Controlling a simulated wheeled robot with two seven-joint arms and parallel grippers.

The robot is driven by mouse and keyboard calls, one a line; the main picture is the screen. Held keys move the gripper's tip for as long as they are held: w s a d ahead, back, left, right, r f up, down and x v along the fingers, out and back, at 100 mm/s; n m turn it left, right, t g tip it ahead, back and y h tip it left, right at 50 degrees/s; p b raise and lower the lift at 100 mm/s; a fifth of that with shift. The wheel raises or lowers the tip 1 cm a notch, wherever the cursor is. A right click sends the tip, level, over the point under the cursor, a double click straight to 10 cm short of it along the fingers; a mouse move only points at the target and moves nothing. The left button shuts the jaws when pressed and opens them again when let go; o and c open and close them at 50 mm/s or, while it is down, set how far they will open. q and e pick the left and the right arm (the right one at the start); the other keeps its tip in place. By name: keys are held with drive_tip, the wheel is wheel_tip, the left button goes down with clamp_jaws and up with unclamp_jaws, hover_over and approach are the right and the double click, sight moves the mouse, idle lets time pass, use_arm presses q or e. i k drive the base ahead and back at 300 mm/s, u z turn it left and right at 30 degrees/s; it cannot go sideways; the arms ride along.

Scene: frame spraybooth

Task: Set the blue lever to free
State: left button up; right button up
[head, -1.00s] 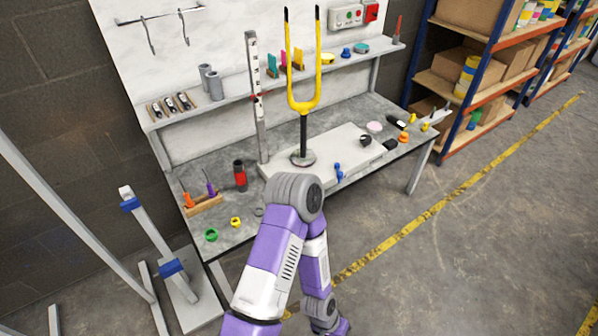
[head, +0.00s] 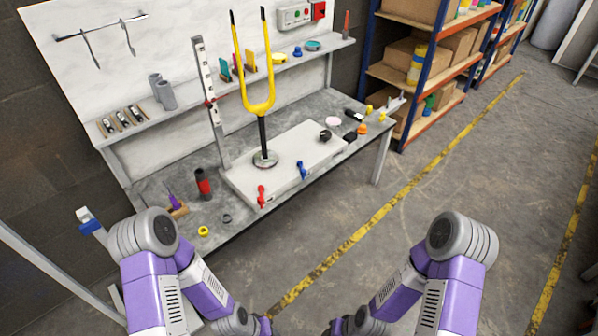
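The blue lever (head: 302,169) sits at the front edge of the white base plate (head: 240,184) on the grey workbench. It stands roughly upright; any position marking is too small to read. A red lever (head: 261,196) is on the same edge to its left. A yellow fork (head: 259,108) on a black post rises from the plate behind them. Both my purple and grey arms are low in front of the bench, apart from the levers. My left gripper is not clearly visible; dark parts show at the forearm's lower end. My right gripper is likewise not clearly visible at the bottom.
A ruled upright (head: 209,100) stands left of the fork. A red and black cylinder (head: 203,184), a yellow ring (head: 203,231) and a dark ring (head: 227,218) lie on the left bench. Shelving (head: 410,80) stands at the right. The floor right of the bench is clear.

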sight(303, 171)
drive_tip(key=z, duration=1.05)
drive_tip(key=i, duration=0.65)
drive_tip(key=u, duration=2.35)
